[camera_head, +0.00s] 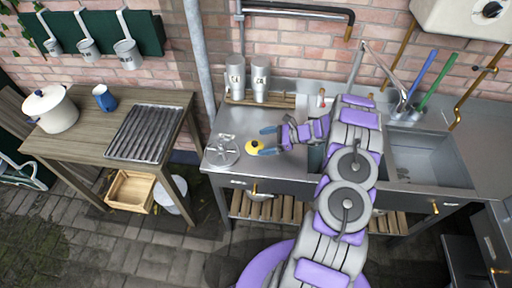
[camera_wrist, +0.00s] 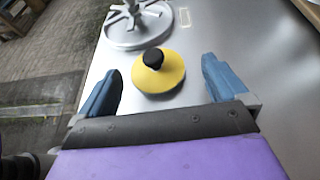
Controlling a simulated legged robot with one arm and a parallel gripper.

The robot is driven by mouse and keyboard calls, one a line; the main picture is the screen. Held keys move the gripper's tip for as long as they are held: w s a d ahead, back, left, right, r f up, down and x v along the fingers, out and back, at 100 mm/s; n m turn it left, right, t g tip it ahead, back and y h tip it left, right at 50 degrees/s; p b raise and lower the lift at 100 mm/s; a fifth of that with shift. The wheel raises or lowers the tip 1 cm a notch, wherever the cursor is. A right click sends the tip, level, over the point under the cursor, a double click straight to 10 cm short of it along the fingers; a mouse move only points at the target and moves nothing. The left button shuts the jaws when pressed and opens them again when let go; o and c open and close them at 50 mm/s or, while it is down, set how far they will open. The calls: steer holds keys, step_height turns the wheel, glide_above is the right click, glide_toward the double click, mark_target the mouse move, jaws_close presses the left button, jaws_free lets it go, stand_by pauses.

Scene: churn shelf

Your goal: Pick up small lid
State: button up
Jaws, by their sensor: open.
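The small lid is a yellow disc (camera_head: 255,147) with a black knob, lying on the steel counter near its front edge. It also shows in the wrist view (camera_wrist: 160,75), ahead of and between the two fingers. My gripper (camera_head: 267,141) is open, with blue fingertips pointing at the lid from the right. In the wrist view my gripper (camera_wrist: 157,88) has one finger on either side of the lid, with a gap to each. Nothing is held. The knob stands upright on the lid.
A round metal spoked disc (camera_head: 221,150) lies just beyond the lid; it also shows in the wrist view (camera_wrist: 137,25). Two metal canisters (camera_head: 260,78) stand behind on a wooden rack (camera_head: 239,98). A wooden table with a white pot (camera_head: 52,110) is at left.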

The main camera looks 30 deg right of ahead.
mark_target(258, 144)
steer(key=x, duration=0.4)
steer(key=shift+s+a+r+b, duration=0.1)
steer(key=shift+s+a+b, duration=0.2)
steer(key=shift+s+b, duration=0.05)
steer(key=shift+w+a, duration=0.25)
steer(key=shift+d, duration=0.3)
steer(key=shift+c, duration=0.4)
steer(key=shift+a, duration=0.3)
steer(key=c, duration=0.8)
steer(key=shift+d, duration=0.15)
steer(key=shift+c, duration=0.2)
